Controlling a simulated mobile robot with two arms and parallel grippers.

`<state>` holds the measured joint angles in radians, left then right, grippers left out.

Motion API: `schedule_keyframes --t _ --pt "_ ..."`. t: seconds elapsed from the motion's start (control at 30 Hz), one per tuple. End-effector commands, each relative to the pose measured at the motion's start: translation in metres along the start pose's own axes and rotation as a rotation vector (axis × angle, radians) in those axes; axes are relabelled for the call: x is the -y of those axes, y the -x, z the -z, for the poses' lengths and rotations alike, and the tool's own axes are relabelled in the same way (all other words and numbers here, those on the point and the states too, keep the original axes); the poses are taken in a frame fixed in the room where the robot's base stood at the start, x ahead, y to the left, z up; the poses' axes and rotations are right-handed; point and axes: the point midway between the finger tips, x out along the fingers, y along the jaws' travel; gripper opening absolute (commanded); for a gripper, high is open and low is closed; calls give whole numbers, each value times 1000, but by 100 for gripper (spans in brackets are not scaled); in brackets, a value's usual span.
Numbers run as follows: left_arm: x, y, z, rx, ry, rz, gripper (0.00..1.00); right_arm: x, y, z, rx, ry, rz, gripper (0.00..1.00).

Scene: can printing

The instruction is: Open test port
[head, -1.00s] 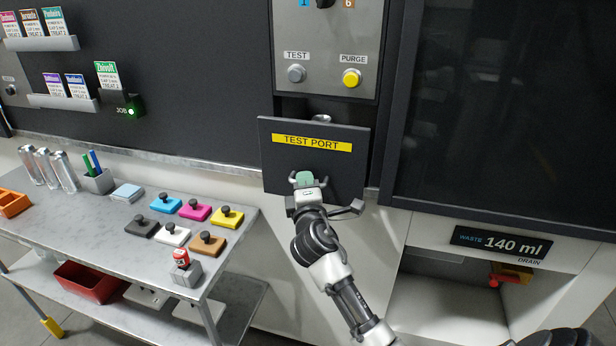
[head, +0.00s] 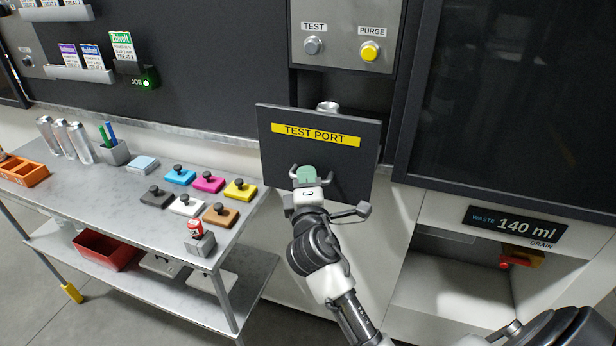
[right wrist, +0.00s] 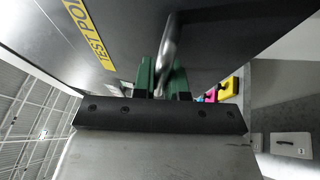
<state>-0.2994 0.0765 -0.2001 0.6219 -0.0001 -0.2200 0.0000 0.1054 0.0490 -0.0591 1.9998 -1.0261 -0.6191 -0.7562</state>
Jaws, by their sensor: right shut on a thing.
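The test port door (head: 350,160) is a dark panel with a yellow "TEST PORT" label, under the buttons of the machine. Its top edge leans out from the machine, and a silvery round thing (head: 327,107) shows just behind that edge. My right gripper (head: 308,174) is at the grey handle on the door's lower front. In the right wrist view the green-padded fingers (right wrist: 163,80) are closed around the metal handle bar (right wrist: 172,40), with the door (right wrist: 125,25) beyond. The inside of the port is mostly hidden by the door. My left gripper is not in view.
A metal table (head: 110,190) on the left holds colored stamp-like blocks, cans, a pen cup and a red-topped item (head: 196,230). A grey panel with TEST (head: 313,46) and yellow PURGE (head: 369,51) buttons is above the door. The waste display (head: 515,232) and drain recess are at right.

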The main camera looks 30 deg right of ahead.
Motion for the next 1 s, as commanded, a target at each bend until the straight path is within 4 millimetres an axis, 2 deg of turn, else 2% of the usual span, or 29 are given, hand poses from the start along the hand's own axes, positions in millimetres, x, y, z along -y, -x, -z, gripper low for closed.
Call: schedule_keyframes --t 0.17,0.2,0.33,0.67,0.77,1.0 --pt "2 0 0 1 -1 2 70 1 0 0 -1 0 2 0" --pt "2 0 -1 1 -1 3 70 1 0 0 -1 0 2 19" --pt "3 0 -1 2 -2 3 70 1 0 0 -1 0 1 37" --pt "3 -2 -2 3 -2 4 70 1 4 0 -1 0 1 37" --pt "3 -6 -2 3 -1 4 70 3 16 0 -1 0 2 37" --pt "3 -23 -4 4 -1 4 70 5 64 1 -2 -2 3 37"
